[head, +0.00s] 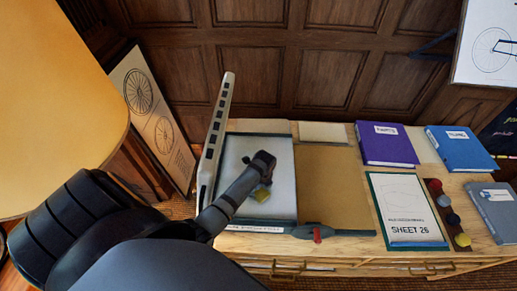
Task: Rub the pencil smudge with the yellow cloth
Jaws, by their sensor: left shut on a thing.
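My left gripper (262,184) reaches in from the left over the pale drafting sheet (282,158) on the table. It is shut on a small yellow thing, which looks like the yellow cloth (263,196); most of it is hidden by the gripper. The cloth is over the middle of the sheet; I cannot tell whether it touches the surface. A faint dark mark shows beside the gripper, but I cannot tell whether it is the pencil smudge. My arm hides the lower left of the sheet. My right gripper is not in view.
A tall white slotted bar (216,130) stands at the sheet's left edge. A grey tool with a red part (318,232) lies at the front edge. A brown board (325,180), purple binder (386,146), blue binder (460,149) and Sheet 26 board (405,205) lie to the right.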

